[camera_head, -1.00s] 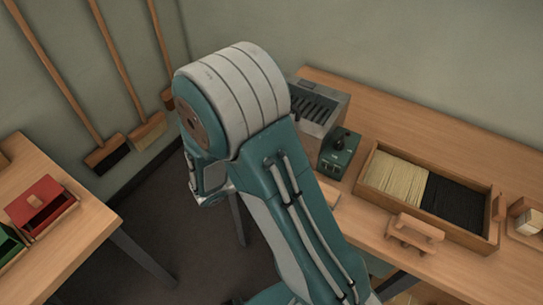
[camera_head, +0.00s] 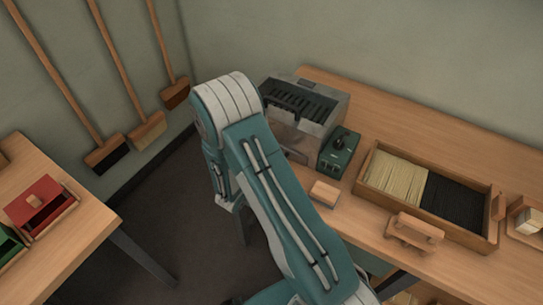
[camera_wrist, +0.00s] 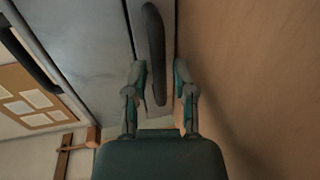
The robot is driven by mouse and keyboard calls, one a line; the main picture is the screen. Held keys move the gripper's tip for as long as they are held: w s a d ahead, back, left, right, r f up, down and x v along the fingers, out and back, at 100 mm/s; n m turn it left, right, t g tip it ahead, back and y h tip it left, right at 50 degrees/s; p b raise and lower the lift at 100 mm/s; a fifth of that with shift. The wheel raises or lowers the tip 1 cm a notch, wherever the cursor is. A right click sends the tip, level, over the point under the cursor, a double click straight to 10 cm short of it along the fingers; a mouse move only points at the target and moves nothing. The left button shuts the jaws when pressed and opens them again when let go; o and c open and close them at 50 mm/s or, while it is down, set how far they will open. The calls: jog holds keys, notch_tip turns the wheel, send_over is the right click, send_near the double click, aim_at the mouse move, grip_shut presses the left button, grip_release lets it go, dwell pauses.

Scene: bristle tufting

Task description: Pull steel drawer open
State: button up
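The steel unit (camera_head: 318,107) stands at the back left of the right bench, a grey metal box with dark slots on top. My arm hides part of its front in the head view. In the wrist view, a grey metal face (camera_wrist: 90,45) fills the upper left, with a long dark handle (camera_wrist: 153,50) on a narrow grey strip. My gripper (camera_wrist: 161,76) is open, one finger on each side of the handle in the picture. I cannot tell whether the fingers touch it. The head view does not show my fingers.
A green control box (camera_head: 340,150) stands right beside the steel unit. A wooden tray (camera_head: 375,196) of pale and black bristles and a wooden block (camera_head: 324,193) are on the bench (camera_head: 465,155). A left table (camera_head: 85,225) holds a red bin (camera_head: 40,205). Brooms lean on the wall.

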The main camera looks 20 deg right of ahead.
jog(key=shift+x, duration=1)
grip_shut()
jog(key=f+v, duration=0.3)
jog(key=v, duration=1.1)
jog(key=shift+s+a, duration=0.4)
jog(key=shift+a, duration=0.05)
jog(key=shift+f, duration=0.1)
grip_release()
jog(key=shift+w, duration=0.1)
jog(key=v, duration=1.2)
